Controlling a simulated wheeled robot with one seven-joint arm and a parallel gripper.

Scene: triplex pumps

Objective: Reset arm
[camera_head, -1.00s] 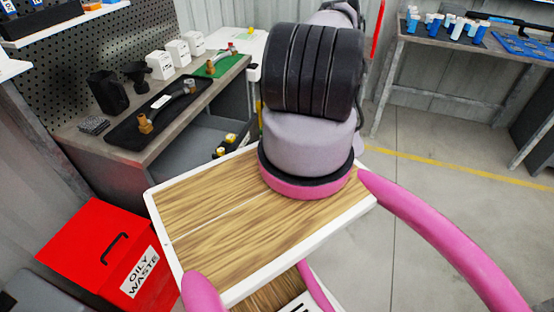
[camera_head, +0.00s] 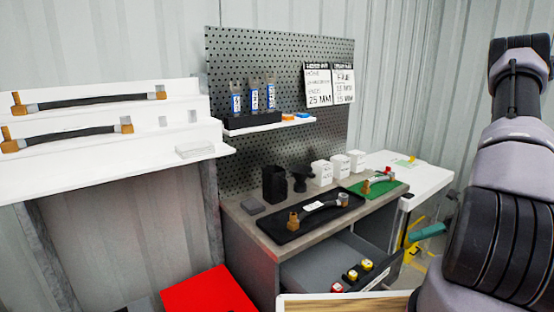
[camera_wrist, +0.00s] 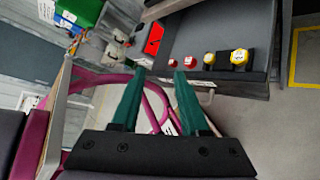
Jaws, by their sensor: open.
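My gripper (camera_wrist: 160,74) shows in the wrist view with two teal fingers. The fingers are apart, with nothing between their tips. The fingers point toward the upper part of the wrist view, beside an open grey drawer (camera_wrist: 225,30). My arm rises along the right edge of the head view. A teal piece partly beside the arm there may be a finger, but I cannot tell.
The open drawer (camera_head: 320,268) holds red and yellow capped items (camera_head: 352,275) under the workbench (camera_head: 240,222). A black tray (camera_head: 285,232) with a hose fitting lies on the bench. A white shelf (camera_head: 100,178) with hoses is left. A red bin (camera_head: 208,292) stands below.

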